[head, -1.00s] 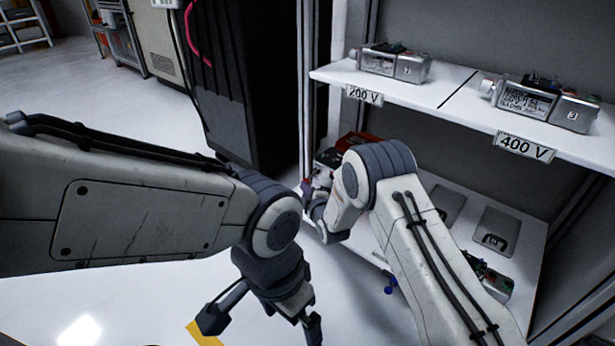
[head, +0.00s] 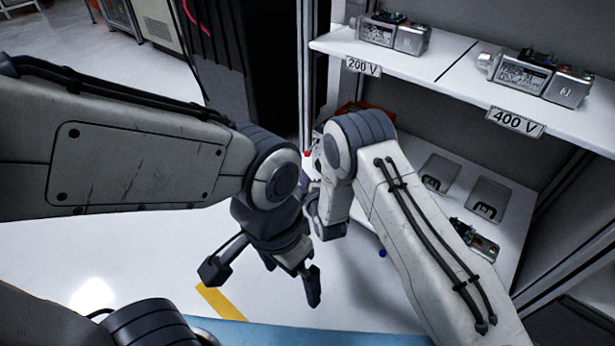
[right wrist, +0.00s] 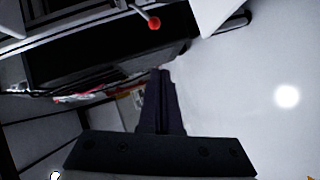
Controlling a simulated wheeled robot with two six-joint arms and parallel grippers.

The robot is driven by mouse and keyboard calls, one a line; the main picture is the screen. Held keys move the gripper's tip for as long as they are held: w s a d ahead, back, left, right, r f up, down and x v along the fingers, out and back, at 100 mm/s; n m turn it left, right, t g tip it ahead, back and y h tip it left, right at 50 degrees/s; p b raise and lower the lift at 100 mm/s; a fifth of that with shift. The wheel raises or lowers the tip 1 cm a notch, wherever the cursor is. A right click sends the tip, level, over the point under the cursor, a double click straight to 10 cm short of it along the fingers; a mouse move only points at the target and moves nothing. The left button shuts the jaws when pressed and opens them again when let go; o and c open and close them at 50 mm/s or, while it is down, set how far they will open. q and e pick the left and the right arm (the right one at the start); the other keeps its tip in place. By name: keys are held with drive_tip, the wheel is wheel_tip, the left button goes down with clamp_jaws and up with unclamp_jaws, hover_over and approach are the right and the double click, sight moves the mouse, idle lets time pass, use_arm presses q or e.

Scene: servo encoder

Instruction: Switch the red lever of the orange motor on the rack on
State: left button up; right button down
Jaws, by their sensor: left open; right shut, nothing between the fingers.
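The red ball end of a lever (right wrist: 154,23) on a thin metal stem shows at the top of the right wrist view. It is a small red dot (head: 307,153) in the head view, beside my right arm. My right gripper's fingers (right wrist: 162,72) are shut and empty, a little apart from the ball in the picture. In the head view my right arm mostly hides that gripper. An orange-red part (head: 366,107) shows behind this arm on the lower shelf, perhaps the orange motor; its body is mostly hidden. My left gripper (head: 263,279) is open and empty above the floor.
The upper shelf (head: 455,92) holds grey motors above the 200 V (head: 363,66) and 400 V (head: 515,122) labels. The lower shelf has grey plates (head: 487,198) and another device (head: 476,240). A blue knob (head: 382,253) is at its front edge. Floor on the left is open.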

drive_tip(key=v, duration=0.1)
drive_tip(key=p+v, duration=0.1)
drive_tip(key=v, duration=0.3)
drive_tip(key=shift+d+f+p, duration=0.15)
drive_tip(key=shift+f+p, duration=0.15)
drive_tip(key=s+a+r+m+g+h+p, duration=0.1)
drive_tip(key=s+r+m+g+p, duration=0.3)
drive_tip(key=r, duration=0.6)
drive_tip(key=s+a+r+m+g+h+p, duration=0.1)
drive_tip(key=s+r+m+g+p, duration=0.15)
drive_tip(key=s+r, duration=0.5)
drive_tip(key=s+d+r+m+g+h+p, duration=0.1)
drive_tip(key=s+d+r+m+g+p, duration=0.15)
drive_tip(key=s+d+r, duration=0.4)
drive_tip(key=s+d+r+m+g+h+p, duration=0.1)
drive_tip(key=s+d+r+g, duration=0.2)
drive_tip(key=s, duration=0.7)
drive_tip(key=s+d+r+m+g+h+p, duration=0.1)
drive_tip(key=s+d+r+m+g+p, duration=0.15)
drive_tip(key=s+r, duration=0.45)
wheel_tip(320, 180, up, 37)
drive_tip(key=p, duration=3.6)
drive_tip(key=shift+s+n+p, duration=0.35)
drive_tip(key=shift+n+p, duration=0.05)
drive_tip(key=shift+n, duration=0.05)
